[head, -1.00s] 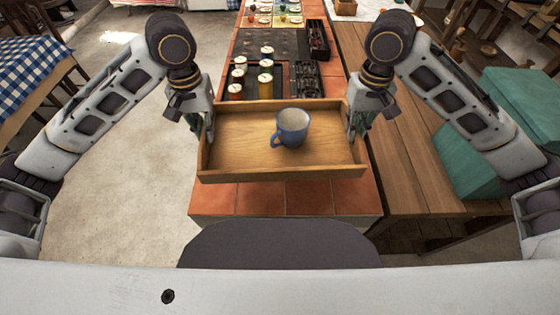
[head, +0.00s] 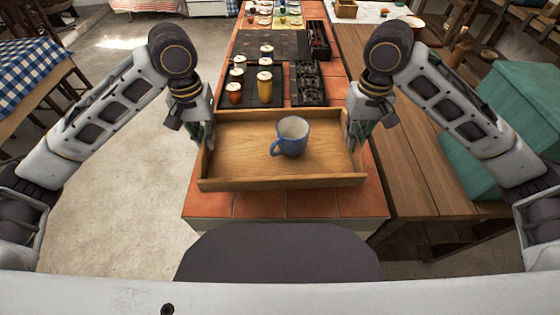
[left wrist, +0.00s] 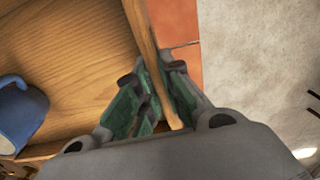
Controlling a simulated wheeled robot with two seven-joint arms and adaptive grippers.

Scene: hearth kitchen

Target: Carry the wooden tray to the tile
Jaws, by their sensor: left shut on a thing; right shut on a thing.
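The wooden tray (head: 240,168) is in the middle of the head view, over the near end of a counter topped with terracotta tile (head: 258,204). A blue mug (head: 292,138) stands upright in it, right of the middle. My left gripper (head: 206,138) is shut on the tray's left wall; in the left wrist view its green-padded fingers (left wrist: 155,100) straddle that wall. My right gripper (head: 354,132) is shut on the tray's right wall. Whether the tray's underside touches the tile is hidden.
Behind the tray, several jars (head: 265,87) stand on a dark mat, with a dark metal rack (head: 308,84) beside them. A wooden bench (head: 405,170) adjoins the counter on the right, with a teal box (head: 515,110) beyond. Floor (head: 120,180) at the left is clear.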

